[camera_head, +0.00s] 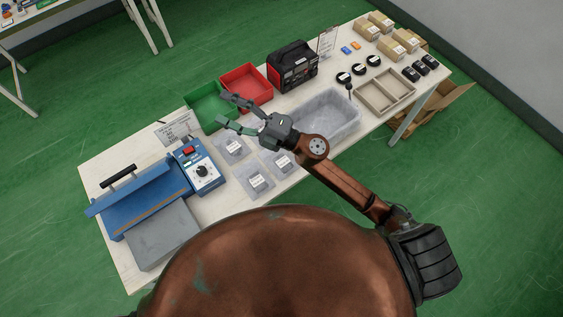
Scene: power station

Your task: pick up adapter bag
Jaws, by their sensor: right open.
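Several clear bags with white labels lie flat on the table. One bag (232,148) is just below my right gripper in the picture, another bag (280,163) is to its right, and a third bag (258,182) is nearest me. I cannot read the labels, so I cannot tell which is the adapter bag. My right gripper (231,110) is open and empty. Its fingers point left, over the area by the green bin. My right arm comes in from the lower right. My left gripper is not in view.
A green bin (197,105) and a red bin (246,76) stand behind the gripper. A grey tray (338,128) is to its right. A blue sealing machine (148,205) fills the left end. A black-and-red power unit (293,66) stands at the back.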

